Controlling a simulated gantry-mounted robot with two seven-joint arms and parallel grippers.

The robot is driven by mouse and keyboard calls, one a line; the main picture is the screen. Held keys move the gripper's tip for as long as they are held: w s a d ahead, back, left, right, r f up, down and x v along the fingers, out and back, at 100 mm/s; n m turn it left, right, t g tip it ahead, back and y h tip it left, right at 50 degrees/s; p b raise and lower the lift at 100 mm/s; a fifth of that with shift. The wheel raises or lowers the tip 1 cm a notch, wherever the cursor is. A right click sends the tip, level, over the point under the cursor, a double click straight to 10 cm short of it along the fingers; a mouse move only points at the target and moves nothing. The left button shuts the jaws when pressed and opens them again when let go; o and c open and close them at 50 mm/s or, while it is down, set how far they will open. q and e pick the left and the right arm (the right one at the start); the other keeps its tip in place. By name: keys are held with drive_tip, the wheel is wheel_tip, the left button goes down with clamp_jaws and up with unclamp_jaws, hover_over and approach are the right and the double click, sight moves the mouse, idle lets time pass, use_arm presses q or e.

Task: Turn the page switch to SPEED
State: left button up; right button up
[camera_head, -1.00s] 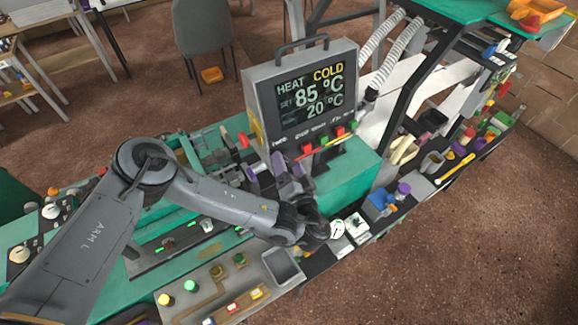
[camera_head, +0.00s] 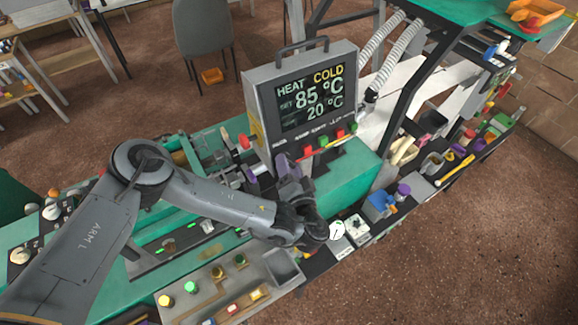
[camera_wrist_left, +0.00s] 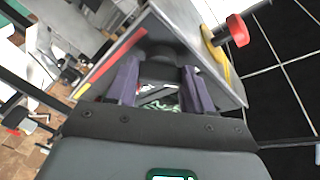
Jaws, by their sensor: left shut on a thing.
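The grey control box (camera_head: 300,95) stands upright on the green machine with a handle on top. Its screen (camera_head: 311,98) reads HEAT COLD, 85 °C and 20 °C. A row of labels below the screen is too small to read. My left gripper (camera_head: 284,170) is at the box's lower front, left of the coloured buttons. In the left wrist view its two purple fingers (camera_wrist_left: 160,72) are closed on a dark rounded part at the box, apparently the page switch (camera_wrist_left: 164,52). The fingers mostly cover that part, and its pointing direction is hidden. My right gripper is not in view.
Red and green buttons (camera_head: 323,141) line the box's lower front edge, close right of my gripper. A red mushroom button (camera_head: 244,142) sticks out at the left; one with a yellow base also shows in the wrist view (camera_wrist_left: 238,30). A white dial (camera_head: 337,230) is near my wrist.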

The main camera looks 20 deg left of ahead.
use_arm(q)
drive_tip(key=m+g+h+p, duration=0.1)
drive_tip(key=m+p, duration=0.2)
drive_tip(key=m, duration=0.1)
drive_tip(key=m+g+h+p, duration=0.1)
drive_tip(key=m+p, duration=0.1)
drive_tip(key=m, duration=0.3)
drive_tip(key=r+m+g+h+p, duration=0.1)
drive_tip(key=m+g+p, duration=0.1)
drive_tip(key=m, duration=0.3)
drive_tip(key=shift+w+p, duration=0.1)
drive_tip(key=shift+p, duration=0.75)
drive_tip(key=o, duration=1)
drive_tip(key=shift+o, duration=0.2)
